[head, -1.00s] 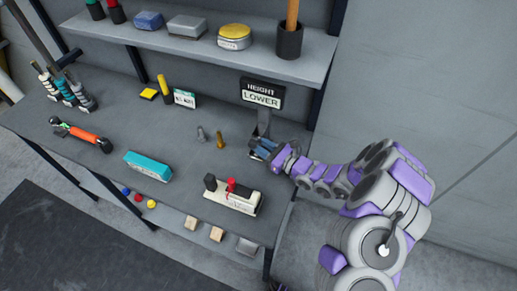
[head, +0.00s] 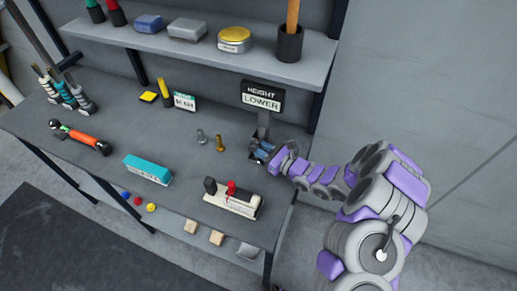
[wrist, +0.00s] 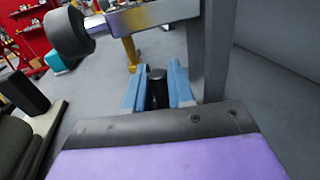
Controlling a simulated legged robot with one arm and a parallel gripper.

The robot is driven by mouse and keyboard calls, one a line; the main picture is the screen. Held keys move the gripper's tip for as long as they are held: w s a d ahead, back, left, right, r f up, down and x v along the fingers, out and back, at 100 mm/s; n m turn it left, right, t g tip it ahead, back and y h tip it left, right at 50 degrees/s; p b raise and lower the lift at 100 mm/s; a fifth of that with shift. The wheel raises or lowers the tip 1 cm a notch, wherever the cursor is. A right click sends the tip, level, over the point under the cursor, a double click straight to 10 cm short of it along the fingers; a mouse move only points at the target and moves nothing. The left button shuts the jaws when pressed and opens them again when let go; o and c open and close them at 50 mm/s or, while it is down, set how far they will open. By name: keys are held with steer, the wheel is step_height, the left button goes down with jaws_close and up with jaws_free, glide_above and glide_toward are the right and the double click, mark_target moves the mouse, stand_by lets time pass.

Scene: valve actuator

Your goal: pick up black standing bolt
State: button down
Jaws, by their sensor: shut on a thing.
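The black bolt (wrist: 157,88) stands between the blue fingers of my gripper (wrist: 158,90) in the wrist view. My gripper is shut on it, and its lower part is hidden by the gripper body. In the head view my gripper (head: 262,152) is at the right end of the workbench, just in front of the sign post. The black bolt cannot be made out there. A grey bolt (head: 201,136) and a brass bolt (head: 220,143) stand to its left. The brass bolt also shows beyond the fingers in the wrist view (wrist: 131,52).
The HEIGHT LOWER sign (head: 262,97) stands close behind my gripper. A white device with a red knob (head: 232,199) sits in front and left of it. A teal box (head: 147,169) lies farther left. A shelf (head: 190,50) overhangs the back of the workbench.

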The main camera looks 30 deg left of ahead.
steer(key=shift+r, duration=0.45)
step_height(320, 180, up, 3)
steer(key=shift+d+p, duration=0.15)
steer(key=shift+p, duration=0.55)
steer(key=s+d+p, duration=0.2)
steer(key=d+p, duration=0.1)
steer(key=d, duration=1.4)
steer(key=shift+s+d+f, duration=0.2)
steer(key=shift+s+d, duration=0.1)
steer(key=shift+s, duration=0.1)
